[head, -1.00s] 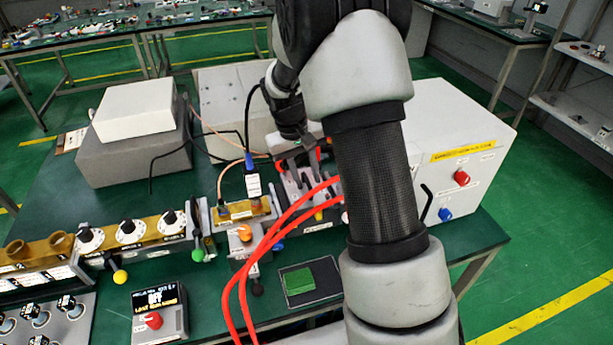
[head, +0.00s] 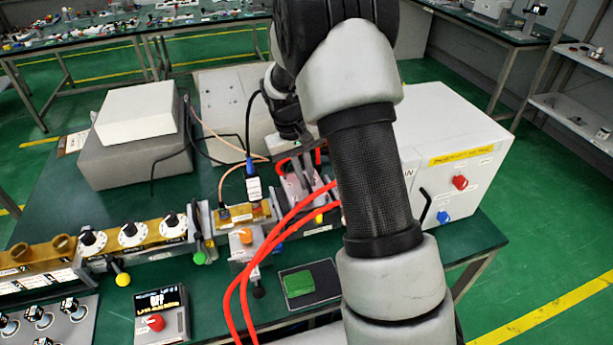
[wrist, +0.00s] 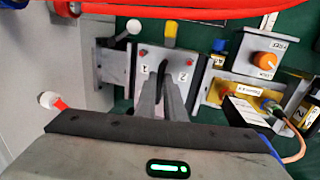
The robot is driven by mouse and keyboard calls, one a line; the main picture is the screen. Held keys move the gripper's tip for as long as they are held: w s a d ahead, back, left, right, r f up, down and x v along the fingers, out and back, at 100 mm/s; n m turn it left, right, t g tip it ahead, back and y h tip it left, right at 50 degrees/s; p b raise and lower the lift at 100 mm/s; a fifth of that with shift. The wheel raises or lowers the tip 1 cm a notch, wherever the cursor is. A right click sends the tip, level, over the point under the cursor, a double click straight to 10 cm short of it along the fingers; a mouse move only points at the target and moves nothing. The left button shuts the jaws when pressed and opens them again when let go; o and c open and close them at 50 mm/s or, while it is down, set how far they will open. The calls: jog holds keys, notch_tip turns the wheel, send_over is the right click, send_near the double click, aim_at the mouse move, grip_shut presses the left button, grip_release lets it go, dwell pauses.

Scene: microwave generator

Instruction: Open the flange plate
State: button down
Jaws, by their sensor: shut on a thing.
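In the wrist view, the grey flange plate (wrist: 180,68) has red dots, labels 1 and 2, and a dark slot or handle at its middle. My gripper (wrist: 163,88) has its two fingers over the middle of this plate, shut on the dark part between them. The fingertips partly hide what they hold. In the head view, the flange plate (head: 298,187) shows small, in front of the grey box. My arm covers the area right of it, and the fingers are hard to make out there.
Red hoses (head: 245,268) loop in front of the plate. An orange-knob unit (head: 243,240) and a black connector with a cable (head: 253,188) stand left of it. A white cabinet (head: 455,150) stands on the right.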

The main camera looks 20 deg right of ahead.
jog(key=r+p, duration=0.1)
jog(key=w+r+g+p, duration=0.1)
jog(key=shift+p, duration=0.35)
jog(key=shift+w+r+g+p, duration=0.35)
jog(key=shift+w+g+p, duration=0.3)
jog(key=shift+p, duration=0.45)
jog(key=shift+w+r+n+g+p, duration=0.15)
jog(key=shift+w+r+g+p, duration=0.25)
jog(key=shift+w+g, duration=0.4)
jog(key=shift+w+r+n+g+p, duration=0.15)
jog(key=shift+w+r+g+p, duration=0.15)
jog(key=shift+w+g, duration=0.45)
jog(key=shift+r, duration=0.1)
jog(key=c, duration=1.8)
grip_release()
jog(key=shift+c, duration=0.2)
notch_tip(320, 180, up, 10)
jog(key=b, duration=0.1)
